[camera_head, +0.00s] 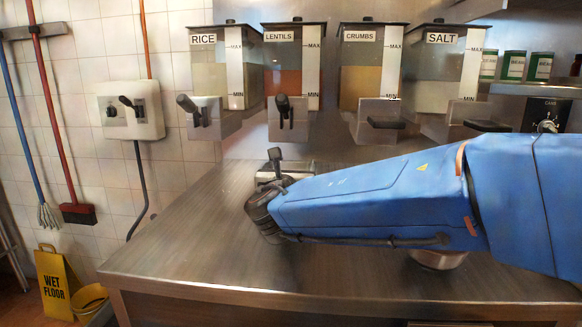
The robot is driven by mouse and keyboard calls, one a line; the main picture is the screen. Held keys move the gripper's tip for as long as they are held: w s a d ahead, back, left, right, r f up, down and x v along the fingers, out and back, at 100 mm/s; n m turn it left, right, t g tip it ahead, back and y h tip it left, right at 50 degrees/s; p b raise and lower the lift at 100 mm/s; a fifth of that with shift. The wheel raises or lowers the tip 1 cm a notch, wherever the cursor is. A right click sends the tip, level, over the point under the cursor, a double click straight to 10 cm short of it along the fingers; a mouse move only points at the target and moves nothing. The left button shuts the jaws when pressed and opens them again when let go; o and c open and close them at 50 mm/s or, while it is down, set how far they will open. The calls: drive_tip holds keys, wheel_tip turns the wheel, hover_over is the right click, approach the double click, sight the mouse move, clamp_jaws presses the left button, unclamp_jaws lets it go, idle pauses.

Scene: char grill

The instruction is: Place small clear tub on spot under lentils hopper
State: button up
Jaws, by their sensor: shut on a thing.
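The lentils hopper (291,82), labelled LENTILS and holding orange-brown contents, hangs on the back wall, second from the left, with a dark lever at its front. My blue arm reaches in from the right, low over the steel counter. My gripper (272,180) is at its far end, just in front of and below the lentils hopper. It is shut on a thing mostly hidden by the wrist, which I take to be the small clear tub. The spot under the hopper is largely hidden behind my wrist.
The rice hopper (216,75), crumbs hopper (370,80) and salt hopper (447,75) flank it. A metal bowl (438,260) sits partly under my arm. The steel counter (180,250) is clear at left. Green-labelled containers (515,66) stand at the right.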

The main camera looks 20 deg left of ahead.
drive_tip(key=shift+f, duration=0.15)
drive_tip(key=o, duration=1.2)
drive_tip(key=shift+c, duration=0.2)
drive_tip(key=shift+s, duration=0.15)
drive_tip(key=v, duration=1.1)
drive_tip(key=shift+s, duration=0.3)
drive_tip(key=shift+s, duration=0.15)
